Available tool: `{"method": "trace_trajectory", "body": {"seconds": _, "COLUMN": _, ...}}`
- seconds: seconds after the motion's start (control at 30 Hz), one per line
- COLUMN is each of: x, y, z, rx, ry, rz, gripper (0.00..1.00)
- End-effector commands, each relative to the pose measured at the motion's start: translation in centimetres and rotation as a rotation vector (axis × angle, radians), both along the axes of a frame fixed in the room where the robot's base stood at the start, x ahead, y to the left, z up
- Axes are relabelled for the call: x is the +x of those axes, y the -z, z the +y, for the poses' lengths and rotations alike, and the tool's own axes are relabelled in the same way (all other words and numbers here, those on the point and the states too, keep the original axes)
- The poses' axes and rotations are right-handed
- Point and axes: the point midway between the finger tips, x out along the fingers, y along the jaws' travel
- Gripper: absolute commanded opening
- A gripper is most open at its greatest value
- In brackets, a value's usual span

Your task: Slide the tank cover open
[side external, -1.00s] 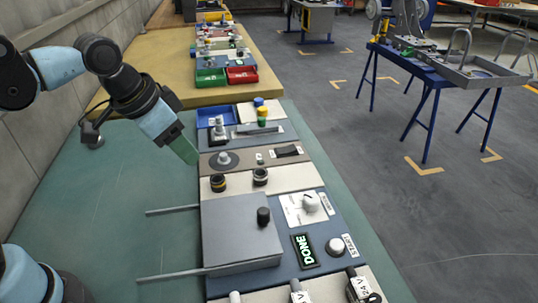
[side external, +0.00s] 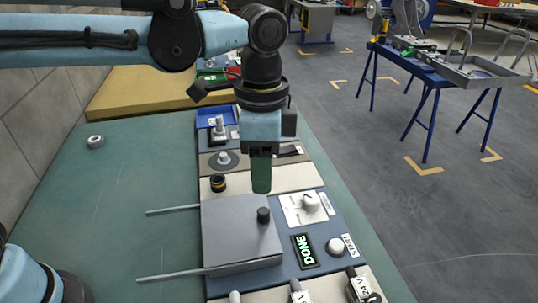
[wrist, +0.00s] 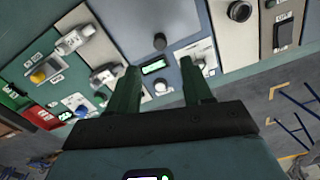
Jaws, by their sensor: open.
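The tank cover (side external: 235,228) is a flat grey square plate lying over the panel, with two rails reaching out from its left side. A black knob (side external: 263,215) stands near its right edge. In the wrist view the cover (wrist: 145,18) is at the top and its knob (wrist: 159,41) shows just beyond the fingers. My gripper (side external: 261,188) points down above the panel, just behind the knob in the side view and apart from it. The wrist view shows my gripper (wrist: 160,80) with its green fingers spread and nothing between them.
Levers (side external: 300,291) stand in front. The green bench on the left (side external: 110,220) is mostly clear.

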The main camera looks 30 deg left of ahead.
Motion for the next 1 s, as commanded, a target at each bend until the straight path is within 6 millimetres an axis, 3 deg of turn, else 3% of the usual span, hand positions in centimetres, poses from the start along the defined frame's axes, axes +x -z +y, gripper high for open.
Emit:
{"method": "trace_trajectory", "body": {"seconds": 0.5, "x": 0.1, "y": 7.8, "z": 0.0, "rx": 0.0, "ry": -0.003, "rz": -0.001, "gripper": 0.5}}
{"method": "trace_trajectory", "body": {"seconds": 0.7, "x": 0.0, "y": 9.0, "z": 0.0, "rx": 0.0, "ry": -0.003, "rz": -0.001, "gripper": 0.5}}
{"method": "trace_trajectory", "body": {"seconds": 1.0, "x": 0.0, "y": 9.2, "z": 0.0, "rx": 0.0, "ry": -0.003, "rz": -0.001, "gripper": 0.5}}
